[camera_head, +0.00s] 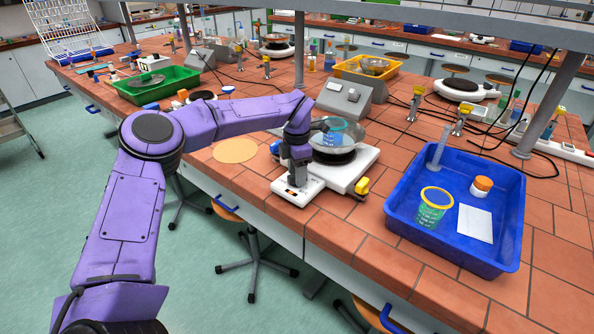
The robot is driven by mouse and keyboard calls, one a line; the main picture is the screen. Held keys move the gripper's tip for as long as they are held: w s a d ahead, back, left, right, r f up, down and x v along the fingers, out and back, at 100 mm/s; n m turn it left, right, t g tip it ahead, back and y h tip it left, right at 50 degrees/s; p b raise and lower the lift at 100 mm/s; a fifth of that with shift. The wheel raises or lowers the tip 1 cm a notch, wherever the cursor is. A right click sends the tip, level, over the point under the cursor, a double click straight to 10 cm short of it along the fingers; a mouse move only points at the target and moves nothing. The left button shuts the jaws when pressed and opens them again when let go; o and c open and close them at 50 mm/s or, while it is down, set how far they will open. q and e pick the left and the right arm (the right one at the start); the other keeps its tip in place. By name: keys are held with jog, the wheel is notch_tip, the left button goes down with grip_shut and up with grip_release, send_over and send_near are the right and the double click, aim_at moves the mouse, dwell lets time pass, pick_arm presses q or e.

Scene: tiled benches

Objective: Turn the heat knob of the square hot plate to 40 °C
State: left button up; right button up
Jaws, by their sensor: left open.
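The square hot plate (345,183) is white and stands near the front edge of the tiled bench. A clear glass dish (349,142) with a blue-marked vessel (335,136) in it sits on its round dark top. My left gripper (297,184) points down over the front left part of the hot plate, at its control panel (290,193). It is open, and its fingers hide part of the panel. I cannot make out the heat knob or its setting, nor whether the fingers touch it. My right gripper is not in view.
A blue tray (397,228) to the right holds a yellow-rimmed beaker, an orange-capped jar, a cylinder and a white card. A yellow clip-like object (361,187) is at the hot plate's right side. A round cork mat (235,150) lies to the left. A grey socket box (345,97) stands behind.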

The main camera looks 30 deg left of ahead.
pick_arm(q)
grip_shut()
jog(key=shift+w+f, duration=0.1)
jog(key=n+b, duration=0.3)
jog(key=n, duration=0.2)
jog(key=shift+n, duration=0.4)
jog(key=n+b, duration=0.2)
jog(key=n, duration=0.2)
jog(key=shift+b, duration=0.35)
jog(key=shift+n+b, duration=0.45)
jog(key=shift+n, duration=0.35)
jog(key=shift+r+n, duration=0.2)
jog(key=shift+n, duration=0.1)
grip_release()
jog(key=shift+f, duration=0.1)
